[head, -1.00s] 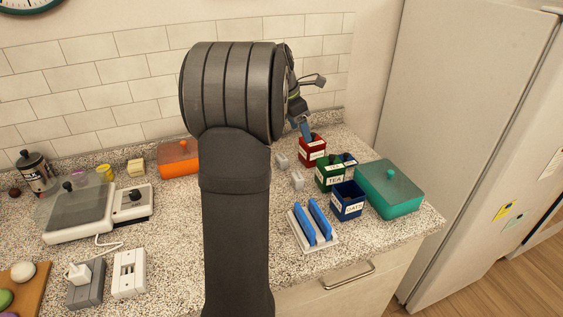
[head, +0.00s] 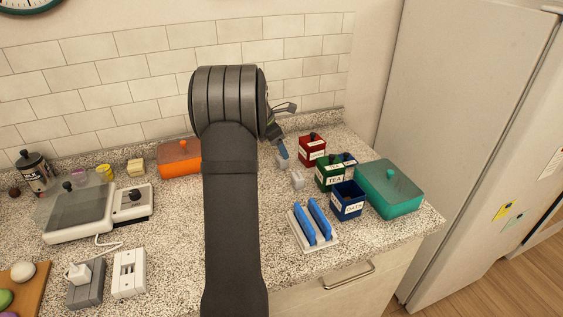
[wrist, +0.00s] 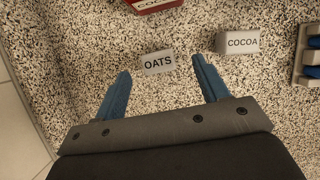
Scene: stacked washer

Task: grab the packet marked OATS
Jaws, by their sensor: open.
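The packet marked OATS (wrist: 158,62) is small and grey-white and stands on the speckled counter, its label readable in the wrist view. In the head view it is mostly hidden behind my finger. My gripper (wrist: 160,68) is open, with its two blue fingers on either side of the packet's near side. The fingertips look close to the packet, but I cannot tell how far above it they are. In the head view my gripper (head: 283,152) is left of the red canister (head: 312,150).
A similar packet marked COCOA (wrist: 238,42) stands just right. A dark blue canister (head: 348,201) also reads OATS. Green TEA canister (head: 330,175), teal box (head: 390,188) and blue-slatted rack (head: 313,225) stand to the right. An orange box (head: 179,158) is left.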

